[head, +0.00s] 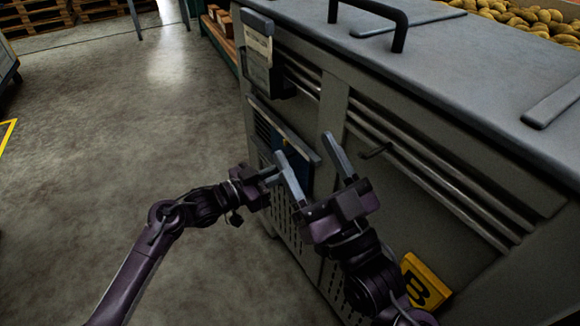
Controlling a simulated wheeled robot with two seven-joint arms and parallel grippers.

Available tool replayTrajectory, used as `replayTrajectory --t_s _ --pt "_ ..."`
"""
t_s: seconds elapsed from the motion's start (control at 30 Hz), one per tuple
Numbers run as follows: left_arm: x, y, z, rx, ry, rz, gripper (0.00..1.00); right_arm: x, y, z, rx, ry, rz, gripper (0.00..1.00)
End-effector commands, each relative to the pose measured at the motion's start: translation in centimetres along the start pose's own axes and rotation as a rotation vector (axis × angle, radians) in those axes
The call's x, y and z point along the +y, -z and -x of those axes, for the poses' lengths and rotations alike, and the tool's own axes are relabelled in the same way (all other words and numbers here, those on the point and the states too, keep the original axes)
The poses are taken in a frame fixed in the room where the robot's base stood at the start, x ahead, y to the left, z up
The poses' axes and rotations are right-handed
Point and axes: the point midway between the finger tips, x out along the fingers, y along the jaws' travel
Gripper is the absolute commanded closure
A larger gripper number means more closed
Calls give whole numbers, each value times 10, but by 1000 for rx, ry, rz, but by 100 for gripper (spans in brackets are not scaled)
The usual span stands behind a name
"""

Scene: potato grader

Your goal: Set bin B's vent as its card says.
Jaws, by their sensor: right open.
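Bin B is a grey metal bin, with its yellow plate marked B (425,284) low on the front at the right. A card (257,45) hangs in a holder at the bin's upper left corner; its writing is too small to read. Long horizontal slats (430,177) run along the front, and a small dark lever (376,151) sticks out near their left end. My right gripper (304,146) is open in front of the bin, left of and apart from the lever. My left gripper (277,175) is just left of it, its fingers partly hidden.
A dark handle (398,32) stands on the bin's grey top (450,75). Potatoes (525,18) lie behind it. A blue panel (297,165) is partly hidden behind my grippers. The concrete floor (110,130) at left is clear; pallets (40,18) stand far back.

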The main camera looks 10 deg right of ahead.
Motion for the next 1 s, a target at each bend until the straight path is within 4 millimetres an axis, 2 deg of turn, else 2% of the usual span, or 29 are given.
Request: replayTrajectory --t_s 0.7,1.0 --pt "-52 -2 0 0 3 -2 100 0 -27 17 0 0 0 36" --pt "-59 0 1 -1 3 0 100 0 -29 18 0 0 0 36"
